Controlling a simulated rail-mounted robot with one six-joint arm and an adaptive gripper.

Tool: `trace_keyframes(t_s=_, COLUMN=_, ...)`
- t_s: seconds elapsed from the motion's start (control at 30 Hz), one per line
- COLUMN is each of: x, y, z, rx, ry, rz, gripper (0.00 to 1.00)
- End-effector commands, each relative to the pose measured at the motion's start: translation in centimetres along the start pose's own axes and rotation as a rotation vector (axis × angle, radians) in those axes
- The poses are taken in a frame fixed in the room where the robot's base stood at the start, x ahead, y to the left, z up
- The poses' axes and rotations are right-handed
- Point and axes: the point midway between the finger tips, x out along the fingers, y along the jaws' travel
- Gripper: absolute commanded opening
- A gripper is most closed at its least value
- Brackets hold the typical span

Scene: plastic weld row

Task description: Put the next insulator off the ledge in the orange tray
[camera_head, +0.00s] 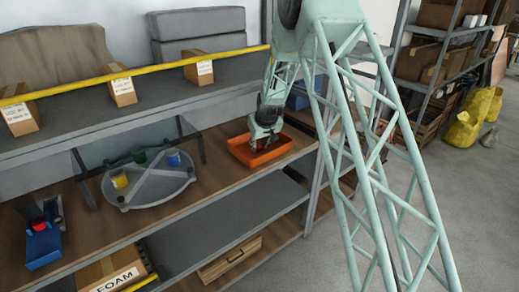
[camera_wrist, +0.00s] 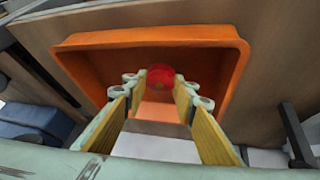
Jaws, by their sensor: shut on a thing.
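The orange tray (camera_head: 268,159) stands on the wooden shelf, right of the round grey stand. In the wrist view the tray (camera_wrist: 120,42) fills the upper middle, with its floor and walls visible. My gripper (camera_head: 260,137) points down at the tray from above. In the wrist view my gripper's (camera_wrist: 161,90) fingertips are shut on a red round piece (camera_wrist: 160,76), seen against the tray's inside. Whether the piece touches the tray floor is unclear. The head view hides it behind my gripper. Another red piece (camera_head: 38,224) sits in a blue holder at the far left.
The round grey stand (camera_head: 150,185) carries a yellow (camera_head: 120,179), a green (camera_head: 139,156) and a blue (camera_head: 173,158) piece. A shelf with a yellow edge bar (camera_head: 150,69) and small boxes lies above. A dark frame stands behind the stand. A blue box (camera_head: 300,95) is behind the tray.

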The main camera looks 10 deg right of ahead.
Motion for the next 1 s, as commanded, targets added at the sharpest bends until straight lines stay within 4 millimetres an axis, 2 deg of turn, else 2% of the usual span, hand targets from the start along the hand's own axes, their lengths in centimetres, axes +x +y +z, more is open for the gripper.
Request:
trace_keyframes(t_s=0.2, x=1.4, y=-0.2, z=0.8, rx=0.001, ry=0.001, rz=0.000, gripper=0.15)
trace_keyframes(t_s=0.63, x=1.7, y=-0.2, z=1.0, rx=0.000, ry=0.001, rz=0.000, gripper=0.15)
trace_keyframes(t_s=0.67, x=1.7, y=-0.2, z=1.0, rx=0.000, ry=0.001, rz=0.000, gripper=0.26)
trace_keyframes(t_s=0.8, x=1.6, y=-0.2, z=1.0, rx=0.000, ry=0.001, rz=0.000, gripper=0.39)
trace_keyframes(t_s=1.0, x=1.6, y=-0.2, z=1.0, rx=0.000, ry=0.001, rz=0.000, gripper=0.40)
